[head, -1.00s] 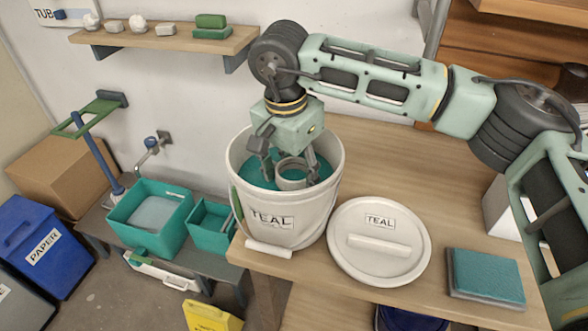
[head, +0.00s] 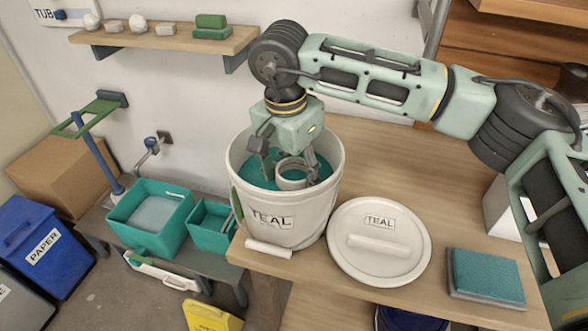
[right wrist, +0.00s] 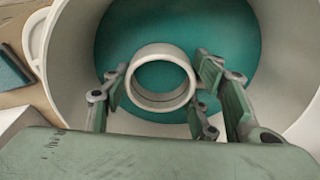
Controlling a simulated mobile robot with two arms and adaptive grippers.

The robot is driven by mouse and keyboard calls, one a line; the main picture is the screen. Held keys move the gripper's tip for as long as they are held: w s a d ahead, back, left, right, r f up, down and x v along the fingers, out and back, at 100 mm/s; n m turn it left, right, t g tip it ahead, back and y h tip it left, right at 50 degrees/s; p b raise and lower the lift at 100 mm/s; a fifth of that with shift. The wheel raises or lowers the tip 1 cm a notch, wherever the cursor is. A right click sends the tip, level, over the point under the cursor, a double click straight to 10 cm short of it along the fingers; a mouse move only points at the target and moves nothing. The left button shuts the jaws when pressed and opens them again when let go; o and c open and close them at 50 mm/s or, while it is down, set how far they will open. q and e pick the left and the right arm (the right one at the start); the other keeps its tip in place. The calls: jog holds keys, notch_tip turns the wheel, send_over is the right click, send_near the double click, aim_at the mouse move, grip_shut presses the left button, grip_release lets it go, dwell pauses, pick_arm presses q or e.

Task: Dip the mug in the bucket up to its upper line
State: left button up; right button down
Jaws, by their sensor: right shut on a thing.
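The mug, a pale grey round-mouthed vessel (head: 291,181), is inside the white bucket labelled TEAL (head: 285,225). It also shows in the right wrist view (right wrist: 160,103), where I look into its open mouth. Teal glaze (head: 256,172) lies in the bucket around it and also shows in the right wrist view (right wrist: 205,30). My right gripper (head: 290,170) reaches down into the bucket and is shut on the mug, with fingers on both sides. The rim stands above the glaze; the mug's lower part and any line on it cannot be made out. My left gripper is not in view.
The bucket's lid (head: 380,262) lies to its right on the wooden table (head: 400,180). A teal sponge-like block (head: 486,275) is farther right. Teal tubs (head: 150,235) stand lower at the left, and a shelf (head: 165,38) hangs behind.

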notch_tip(320, 180, up, 9)
jog(key=p, duration=0.4)
jog(key=shift+f+p, duration=0.2)
jog(key=shift+p, duration=0.2)
dwell(1.5)
notch_tip(320, 180, up, 10)
jog(key=p, duration=0.6)
jog(key=shift+f, duration=0.1)
dwell(0.4)
